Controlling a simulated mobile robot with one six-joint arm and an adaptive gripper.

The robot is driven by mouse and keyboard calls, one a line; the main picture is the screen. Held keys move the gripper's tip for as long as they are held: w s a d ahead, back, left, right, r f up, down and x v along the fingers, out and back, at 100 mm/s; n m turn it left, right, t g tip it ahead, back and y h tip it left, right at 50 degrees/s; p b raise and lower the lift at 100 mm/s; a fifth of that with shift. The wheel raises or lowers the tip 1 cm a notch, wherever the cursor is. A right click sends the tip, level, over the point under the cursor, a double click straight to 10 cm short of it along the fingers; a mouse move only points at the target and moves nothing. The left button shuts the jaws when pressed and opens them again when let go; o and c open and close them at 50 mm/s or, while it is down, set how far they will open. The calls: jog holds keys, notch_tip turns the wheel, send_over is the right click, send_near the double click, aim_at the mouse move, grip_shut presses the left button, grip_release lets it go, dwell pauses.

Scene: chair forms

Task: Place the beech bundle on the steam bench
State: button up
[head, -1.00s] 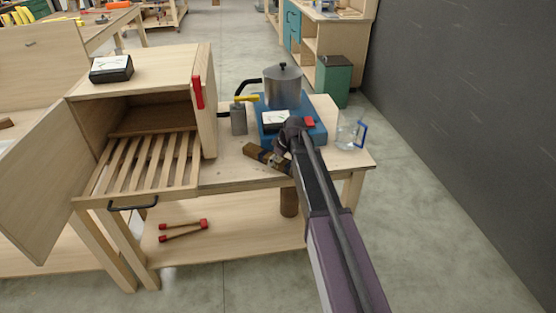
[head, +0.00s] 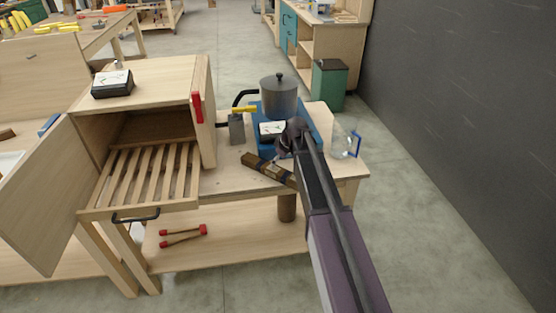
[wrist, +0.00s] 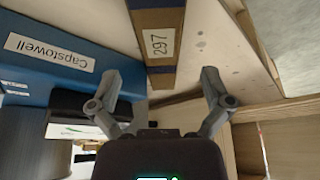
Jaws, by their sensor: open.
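The beech bundle (head: 264,167) is a brown stack with dark bands, lying on the steam bench (head: 228,180) near its front edge, beside the blue boiler base. My gripper (head: 290,146) is above and just behind the bundle in the head view, and its fingers are partly hidden by my arm. In the wrist view, my gripper (wrist: 158,85) has its fingers spread wide and empty. The bundle (wrist: 158,18), with a white "297" label, lies between and beyond the fingertips, apart from both.
The blue boiler base (head: 314,128) carries a pot (head: 279,100) and a gauge (head: 272,131). A clear jug (head: 343,143) stands at the bench's right end. The steam box (head: 150,80) is open, with its slatted rack (head: 150,175) out. Red-ended tools (head: 184,236) lie on the lower shelf.

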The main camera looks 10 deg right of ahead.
jog(key=p+v, duration=0.5)
jog(key=v, duration=0.1)
dwell(0.3)
jog(key=shift+r, duration=0.1)
dwell(0.5)
jog(key=s+f+m+g+h, duration=0.1)
jog(key=s+m+g+h, duration=0.2)
jog(key=s+m, duration=0.6)
jog(key=shift+s+a+f, duration=0.15)
jog(key=shift+s+f, duration=0.05)
jog(key=shift+s, duration=8.45)
